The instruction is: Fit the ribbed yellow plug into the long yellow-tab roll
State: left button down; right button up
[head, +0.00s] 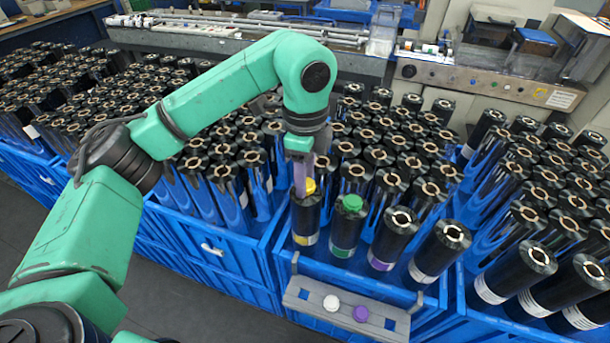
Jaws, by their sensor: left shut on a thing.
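The long roll with a yellow band (305,220) stands upright at the front left corner of the middle blue crate. My left gripper (301,180) points down over its top end and is shut on the yellow plug (311,186). The plug is at the roll's mouth, partly hidden by the fingers. I cannot tell whether it is inside the core or just above it, and its ribs are too small to make out. My right gripper is not in view.
Beside it stands a green-banded roll with a green plug (352,203) in its top. A grey rack (345,310) on the crate's front holds a white plug (331,303) and a purple plug (361,313). Several dark rolls crowd the blue crates around. A machine (480,78) stands behind.

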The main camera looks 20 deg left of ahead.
pick_arm(q)
jog(key=shift+f, duration=0.1)
dwell(0.4)
jog(key=shift+r+p, duration=0.4)
jog(key=shift+r, duration=0.45)
dwell(0.8)
jog(key=shift+r+p, duration=0.35)
jog(key=shift+r, duration=0.4)
dwell(0.6)
jog(key=c, duration=0.7)
grip_release()
